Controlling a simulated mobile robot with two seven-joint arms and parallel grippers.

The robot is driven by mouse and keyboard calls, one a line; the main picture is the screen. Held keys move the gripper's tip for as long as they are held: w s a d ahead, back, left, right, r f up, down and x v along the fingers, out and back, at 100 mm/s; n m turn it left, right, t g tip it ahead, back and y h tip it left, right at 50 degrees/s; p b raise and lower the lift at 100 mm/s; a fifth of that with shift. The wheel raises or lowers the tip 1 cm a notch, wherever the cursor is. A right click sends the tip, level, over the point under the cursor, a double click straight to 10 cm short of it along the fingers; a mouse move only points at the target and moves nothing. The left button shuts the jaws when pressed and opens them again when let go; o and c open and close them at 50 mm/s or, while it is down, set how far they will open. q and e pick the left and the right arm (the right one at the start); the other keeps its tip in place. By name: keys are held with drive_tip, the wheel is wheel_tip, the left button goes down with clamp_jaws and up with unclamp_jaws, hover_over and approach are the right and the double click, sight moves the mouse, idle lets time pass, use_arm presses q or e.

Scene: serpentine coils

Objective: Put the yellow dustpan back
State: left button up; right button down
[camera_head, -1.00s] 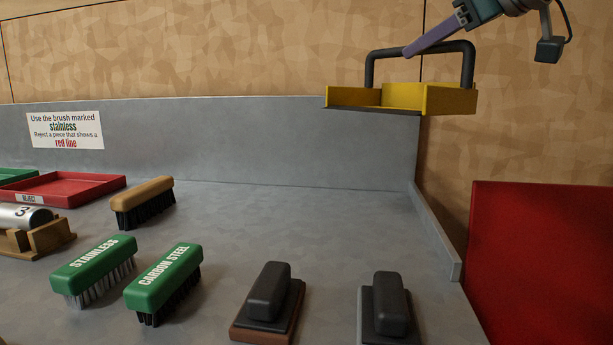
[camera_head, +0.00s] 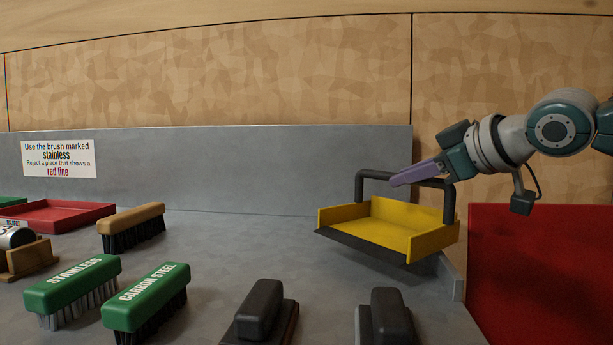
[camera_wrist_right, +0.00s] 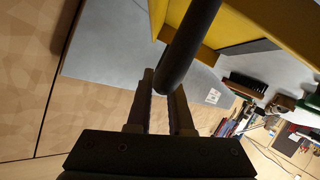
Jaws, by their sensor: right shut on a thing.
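The yellow dustpan (camera_head: 392,230) has a dark front lip and a black arched handle (camera_head: 375,174). It hangs above the right part of the grey bench, tilted, with its lip toward the lower left. My right gripper (camera_head: 398,180) is shut on the handle bar. In the right wrist view the black handle (camera_wrist_right: 190,45) runs between the two fingers (camera_wrist_right: 162,98), and the yellow pan (camera_wrist_right: 285,25) shows at the top right. Whether the pan's underside touches the bench cannot be told for sure; it looks apart. My left gripper is not in view.
The grey bench (camera_head: 255,255) holds a wooden brush (camera_head: 133,220), two green brushes (camera_head: 72,285) (camera_head: 147,298) and two black-handled blocks (camera_head: 260,312) (camera_head: 388,318). A red tray (camera_head: 60,214) is at left. A red panel (camera_head: 540,270) stands at right. The bench's back right area is clear.

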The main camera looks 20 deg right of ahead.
drive_tip(key=shift+r, duration=0.1)
drive_tip(key=shift+f, duration=0.45)
drive_tip(key=c, duration=0.8)
unclamp_jaws()
drive_tip(key=shift+r, duration=0.15)
